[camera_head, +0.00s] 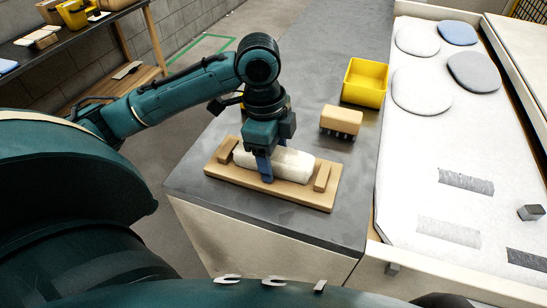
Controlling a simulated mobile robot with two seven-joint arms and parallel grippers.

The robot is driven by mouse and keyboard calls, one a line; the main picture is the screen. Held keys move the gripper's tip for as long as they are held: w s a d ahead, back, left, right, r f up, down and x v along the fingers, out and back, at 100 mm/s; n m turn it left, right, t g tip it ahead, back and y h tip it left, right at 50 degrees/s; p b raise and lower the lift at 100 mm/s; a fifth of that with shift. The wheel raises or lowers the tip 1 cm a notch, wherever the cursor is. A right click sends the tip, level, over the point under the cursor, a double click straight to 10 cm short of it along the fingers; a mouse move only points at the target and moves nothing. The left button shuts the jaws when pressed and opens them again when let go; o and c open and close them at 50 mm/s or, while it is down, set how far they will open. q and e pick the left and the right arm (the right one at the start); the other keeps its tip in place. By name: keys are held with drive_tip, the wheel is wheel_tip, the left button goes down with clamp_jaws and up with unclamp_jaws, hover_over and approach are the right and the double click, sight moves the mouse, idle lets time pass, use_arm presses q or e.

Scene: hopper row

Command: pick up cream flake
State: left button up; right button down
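A long, rough cream block (297,164) lies on a wooden tray (270,191) with a raised wooden piece near each end. It is the cream thing nearest my gripper; I cannot make out a separate thin flake. My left gripper (265,167) points down over the block's left half. A blue finger shows against the block's near side. The other finger is not clearly seen, so I cannot tell whether the gripper is closed on the block. The block appears to rest on the tray. My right gripper is not in view.
A wooden brush (341,121) and a yellow bin (364,81) stand behind the tray on the dark counter (333,229). On the right, a white surface (410,172) holds several rounded grey, white and blue pads. A dark bench (77,47) stands far left.

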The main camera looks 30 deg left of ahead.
use_arm(q)
drive_tip(key=c, duration=0.7)
drive_tip(key=shift+r, duration=0.15)
drive_tip(key=shift+c, duration=0.2)
wheel_tip(320, 180, up, 10)
drive_tip(key=shift+f+p, duration=0.1)
drive_tip(key=shift+p, duration=0.65)
